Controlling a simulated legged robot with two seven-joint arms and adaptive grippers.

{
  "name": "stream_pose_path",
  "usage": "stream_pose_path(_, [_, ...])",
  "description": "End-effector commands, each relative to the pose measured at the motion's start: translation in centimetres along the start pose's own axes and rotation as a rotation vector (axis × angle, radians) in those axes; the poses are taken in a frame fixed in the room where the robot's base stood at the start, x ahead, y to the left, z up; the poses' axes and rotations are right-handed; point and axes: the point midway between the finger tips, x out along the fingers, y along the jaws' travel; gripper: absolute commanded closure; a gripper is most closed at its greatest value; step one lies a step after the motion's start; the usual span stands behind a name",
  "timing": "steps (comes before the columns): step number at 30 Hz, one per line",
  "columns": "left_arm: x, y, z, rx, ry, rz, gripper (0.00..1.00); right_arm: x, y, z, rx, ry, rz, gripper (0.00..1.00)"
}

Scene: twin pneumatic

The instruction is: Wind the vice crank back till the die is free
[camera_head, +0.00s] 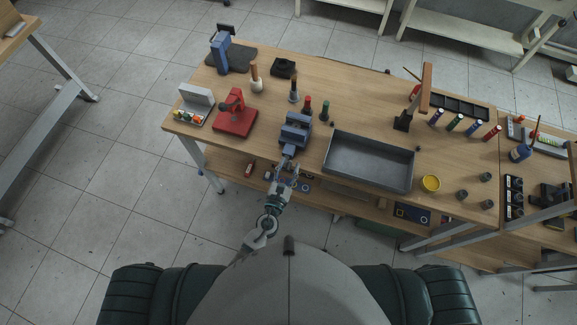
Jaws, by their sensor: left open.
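The blue vice (295,130) stands at the front edge of the wooden workbench, near the middle of the picture. Its crank side faces me, and the crank is small and partly hidden by my gripper. I cannot make out the die in its jaws. My left gripper (287,170) is just in front of the vice at the bench edge, fingers open and pointing at the crank area. I cannot tell whether the fingers touch the crank. My right gripper is not in view.
A grey tray (367,161) lies right of the vice. A red press (234,115) stands to the left. Dark and red-topped bottles (307,107) stand close behind the vice. A lower shelf (335,190) runs under the bench.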

Motion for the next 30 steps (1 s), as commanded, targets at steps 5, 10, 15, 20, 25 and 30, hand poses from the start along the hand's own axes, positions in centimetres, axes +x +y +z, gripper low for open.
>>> stream_pose_path(5, [-0.03,0.0,-0.01,0.0,0.0,0.0,0.65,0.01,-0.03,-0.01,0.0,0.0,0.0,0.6])
stream_pose_path(10, [-0.04,-0.01,-0.01,0.0,0.0,0.0,1.0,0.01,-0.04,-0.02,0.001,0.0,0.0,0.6])
stream_pose_path(15, [-0.07,-0.05,-0.03,-0.001,0.001,-0.001,1.0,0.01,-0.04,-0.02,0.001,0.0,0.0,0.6])
stream_pose_path(20, [-0.09,-0.08,-0.08,-0.003,0.001,-0.002,1.0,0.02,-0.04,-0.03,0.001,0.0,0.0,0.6])
stream_pose_path(25, [-0.11,-0.09,-0.11,-0.008,0.002,-0.003,1.0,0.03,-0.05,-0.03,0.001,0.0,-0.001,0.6])
stream_pose_path(30, [-0.13,-0.09,-0.13,-0.017,0.002,-0.004,1.0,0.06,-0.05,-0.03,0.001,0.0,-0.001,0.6])
